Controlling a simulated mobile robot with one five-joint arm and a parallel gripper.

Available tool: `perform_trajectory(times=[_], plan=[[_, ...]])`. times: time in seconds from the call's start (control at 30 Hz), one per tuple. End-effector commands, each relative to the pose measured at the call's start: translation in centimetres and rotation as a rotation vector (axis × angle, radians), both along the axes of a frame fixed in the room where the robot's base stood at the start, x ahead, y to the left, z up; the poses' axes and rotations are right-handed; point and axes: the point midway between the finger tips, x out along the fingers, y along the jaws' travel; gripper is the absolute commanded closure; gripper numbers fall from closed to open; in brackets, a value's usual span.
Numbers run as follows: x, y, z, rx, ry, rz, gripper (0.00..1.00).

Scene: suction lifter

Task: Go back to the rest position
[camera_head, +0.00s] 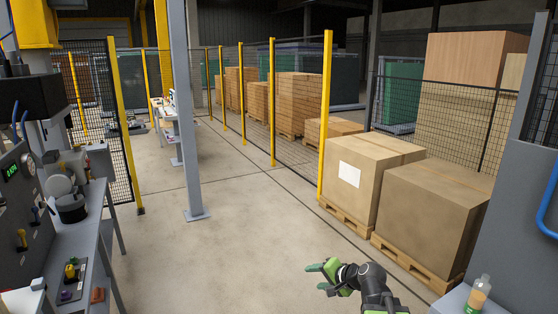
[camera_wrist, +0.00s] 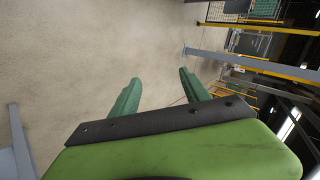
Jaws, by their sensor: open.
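My gripper (camera_head: 318,277) shows at the bottom of the head view, right of the middle, at the end of my dark arm. Its green fingers point left over the bare floor. In the wrist view my gripper (camera_wrist: 157,88) has its two green fingers spread apart, with nothing between them but floor behind. It is open, empty and touches nothing that I can see.
A workbench (camera_head: 105,215) with a machine panel stands at left. A grey post (camera_head: 182,110) rises mid-left. Large cardboard boxes (camera_head: 365,185) sit on pallets at right, before a yellow-posted fence (camera_head: 325,115). A bottle (camera_head: 478,292) stands at bottom right. The middle floor is clear.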

Motion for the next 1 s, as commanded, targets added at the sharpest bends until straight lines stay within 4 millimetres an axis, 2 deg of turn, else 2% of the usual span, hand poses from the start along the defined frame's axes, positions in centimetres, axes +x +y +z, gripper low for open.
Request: perform_trajectory(times=[0.03, 0.1, 0.13, 0.17, 0.23, 0.3, 0.43, 0.53, 1.0], plan=[[-1.6, 3.0, -1.6, -0.087, 0.042, 0.102, 0.46], [-4.5, 5.4, -4.2, -0.244, 0.115, 0.250, 0.46], [-5.9, 5.6, -5.4, -0.322, 0.156, 0.312, 0.46], [-7.2, 5.2, -6.3, -0.395, 0.197, 0.363, 0.46], [-9.7, 2.4, -7.9, -0.537, 0.294, 0.440, 0.46], [-11.8, -0.1, -8.8, -0.643, 0.382, 0.497, 0.46], [-14.6, -3.0, -9.3, -0.754, 0.506, 0.582, 0.46], [-15.7, -3.3, -9.3, -0.764, 0.539, 0.630, 0.46], [-15.5, -3.3, -9.3, -0.764, 0.531, 0.631, 0.46]])
